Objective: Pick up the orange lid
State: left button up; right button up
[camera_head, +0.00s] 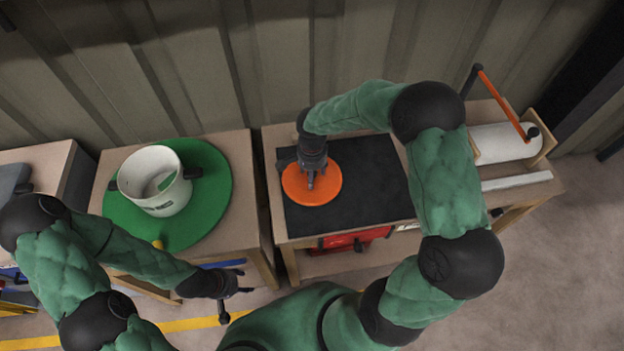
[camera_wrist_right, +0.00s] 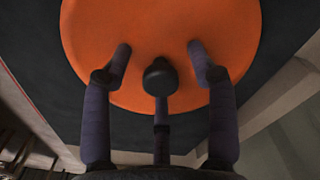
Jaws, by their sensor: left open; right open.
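The orange lid (camera_head: 302,190) lies flat on a black mat (camera_head: 365,190) on the right-hand bench. My right gripper (camera_head: 311,181) is over the lid, pointing down at its middle. In the right wrist view the orange lid (camera_wrist_right: 160,35) fills the upper part. The dark knob (camera_wrist_right: 159,78) shows between the spread fingers of my right gripper (camera_wrist_right: 160,60), which is open. I cannot tell whether any finger touches the knob. My left gripper (camera_head: 222,305) is low in front of the benches, away from the lid, open and empty.
A white pot (camera_head: 155,185) with dark handles stands on a round green mat (camera_head: 215,190) on the left bench. A paper roll (camera_head: 500,143) with an orange-armed holder is at the right bench's far right. A red box (camera_head: 345,239) sits below that bench's top. A gap separates the benches.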

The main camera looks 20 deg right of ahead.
jog(key=shift+r, duration=0.1)
grip_shut()
jog(key=shift+r, duration=0.1)
